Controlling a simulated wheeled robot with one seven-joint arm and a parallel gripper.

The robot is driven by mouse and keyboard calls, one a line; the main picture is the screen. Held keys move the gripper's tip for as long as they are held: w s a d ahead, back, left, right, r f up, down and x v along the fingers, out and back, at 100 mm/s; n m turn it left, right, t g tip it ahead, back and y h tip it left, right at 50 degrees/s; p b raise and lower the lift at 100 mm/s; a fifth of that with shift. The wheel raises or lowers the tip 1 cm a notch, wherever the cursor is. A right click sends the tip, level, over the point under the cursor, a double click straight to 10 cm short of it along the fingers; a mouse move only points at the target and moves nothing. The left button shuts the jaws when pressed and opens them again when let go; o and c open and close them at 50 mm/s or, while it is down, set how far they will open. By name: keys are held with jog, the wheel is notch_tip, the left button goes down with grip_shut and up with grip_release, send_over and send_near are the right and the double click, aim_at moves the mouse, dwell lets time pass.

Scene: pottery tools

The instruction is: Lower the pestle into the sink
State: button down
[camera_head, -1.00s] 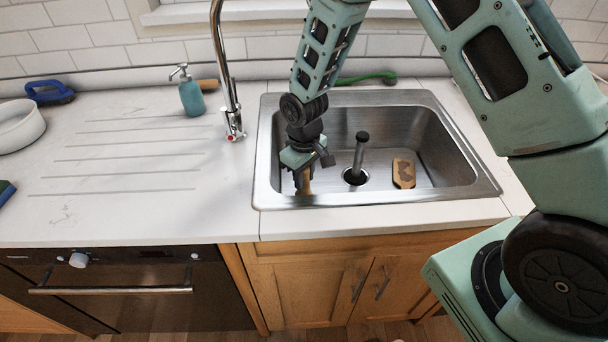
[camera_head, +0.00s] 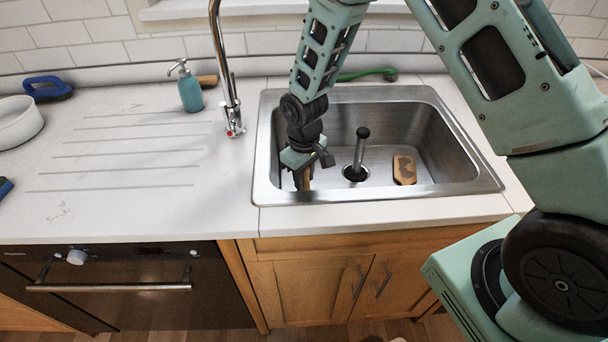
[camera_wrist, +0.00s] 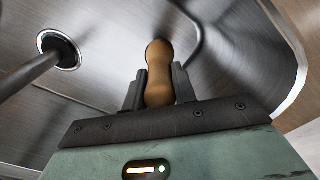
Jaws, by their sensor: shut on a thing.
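The pestle (camera_wrist: 158,72) is a tan, wooden-looking piece with a rounded end. It stands between the two fingers of my gripper (camera_wrist: 158,88), which is shut on it. In the head view my gripper (camera_head: 302,180) points down inside the left part of the steel sink (camera_head: 262,165), near its front wall. Only a small part of the pestle (camera_head: 307,177) shows there, below the gripper. In the wrist view the sink's metal floor (camera_wrist: 110,25) lies behind the pestle. I cannot tell whether the pestle touches the floor.
A dark upright post (camera_head: 360,150) stands in the drain, right of my gripper. A tan and brown block (camera_head: 404,170) lies on the sink floor further right. The tap (camera_head: 228,90) rises at the sink's left. A teal soap bottle (camera_head: 190,92) stands on the counter.

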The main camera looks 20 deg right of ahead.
jog(key=shift+f+b, duration=0.85)
jog(key=shift+f, duration=0.4)
dwell(0.5)
jog(key=c, duration=1)
grip_release()
jog(key=shift+c, duration=0.2)
notch_tip(320, 180, up, 18)
jog(key=f+b, duration=0.1)
jog(key=s+a+r+n, duration=0.1)
jog(key=s+a+r, duration=0.1)
jog(key=s, duration=1.1)
jog(key=s+a+r+n, duration=0.1)
jog(key=s+a+r, duration=0.2)
jog(key=s, duration=1)
jog(key=shift+s+a+y, duration=0.3)
jog(key=shift+s+a, duration=0.1)
jog(key=shift+a, duration=0.2)
